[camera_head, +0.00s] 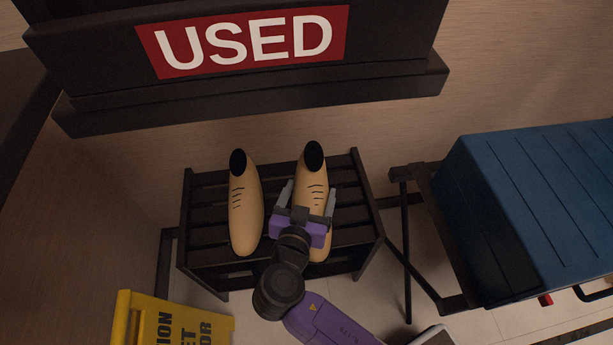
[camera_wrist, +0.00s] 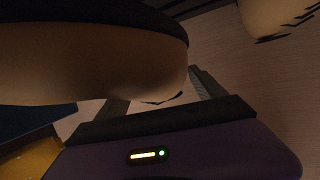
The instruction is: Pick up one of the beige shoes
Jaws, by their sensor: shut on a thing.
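Two beige shoes with black openings and dark lace lines lie side by side on a dark slatted rack. The left shoe (camera_head: 245,212) lies free, left of my gripper. The right shoe (camera_head: 313,187) is between the two grey fingers of my gripper (camera_head: 307,196), which is shut on it around its middle. In the wrist view a shoe (camera_wrist: 95,62) fills the upper left close to the gripper, and part of another shoe (camera_wrist: 275,18) shows at the upper right. I cannot tell whether the held shoe is clear of the slats.
The dark rack (camera_head: 200,184) stands against the wall. Above it hangs a dark box with a red USED sign (camera_head: 243,42). A blue case (camera_head: 545,205) on a dark stand is to the right. A yellow floor sign (camera_head: 170,322) stands at the lower left.

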